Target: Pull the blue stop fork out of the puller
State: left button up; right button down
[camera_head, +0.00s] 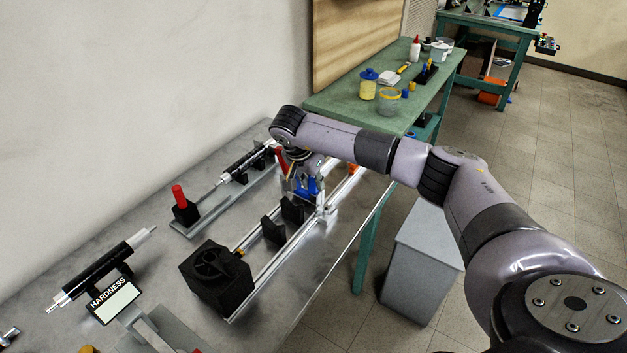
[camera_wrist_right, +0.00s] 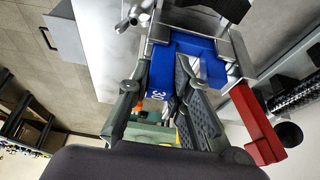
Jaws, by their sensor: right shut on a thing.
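The blue stop fork (camera_head: 311,187) sits at the far part of the puller, a long bench frame with metal rails (camera_head: 268,268). My right gripper (camera_head: 303,180) reaches down onto the fork from above. In the right wrist view the blue stop fork (camera_wrist_right: 160,72) shows white markings and lies between the fingers of my right gripper (camera_wrist_right: 163,98), which are shut on it. The fork's upper part is still against the metal frame of the puller (camera_wrist_right: 162,32). The gripper partly hides the fork in the head view. My left gripper is not in view.
A black block with a handwheel (camera_head: 215,275) stands at the puller's near end. A red upright handle (camera_head: 281,160) is close beside the gripper. A second fixture with a red grip (camera_head: 179,195) lies to the left. A green bench (camera_head: 340,100) with jars stands behind.

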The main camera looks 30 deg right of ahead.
jog(key=shift+r+p, duration=1.4)
jog(key=shift+r, duration=0.8)
jog(key=shift+r, duration=0.1)
jog(key=shift+r+p, duration=1)
jog(key=shift+r, duration=0.4)
jog(key=shift+r+p, duration=1.05)
jog(key=shift+r, duration=0.5)
jog(key=shift+r+p, duration=1)
jog(key=shift+r, duration=0.45)
jog(key=shift+r+p, duration=1.05)
jog(key=shift+r, duration=0.45)
